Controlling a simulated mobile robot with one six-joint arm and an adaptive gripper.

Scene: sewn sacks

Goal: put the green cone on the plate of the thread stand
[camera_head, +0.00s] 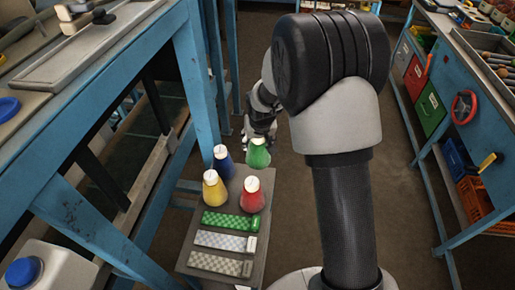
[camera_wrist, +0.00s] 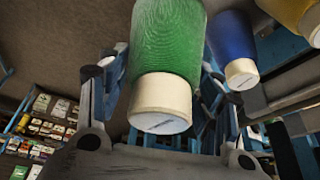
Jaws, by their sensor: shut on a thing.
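The green cone (camera_head: 258,154) has a pale top and is at the far right corner of a small grey table. My gripper (camera_head: 261,132) is at its far side. In the wrist view the green cone (camera_wrist: 166,50) fills the space between my two fingers, and my gripper (camera_wrist: 160,75) is shut on it, with the pale end toward the camera. I cannot tell whether its base touches the table. I cannot make out the thread stand or its plate in either view.
On the grey table (camera_head: 264,240) stand a blue cone (camera_head: 223,164), a yellow cone (camera_head: 214,192) and a red cone (camera_head: 251,196), close to the green one. Several patterned strips (camera_head: 225,241) lie nearer. Blue benches flank both sides; the floor (camera_head: 405,200) to the right is clear.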

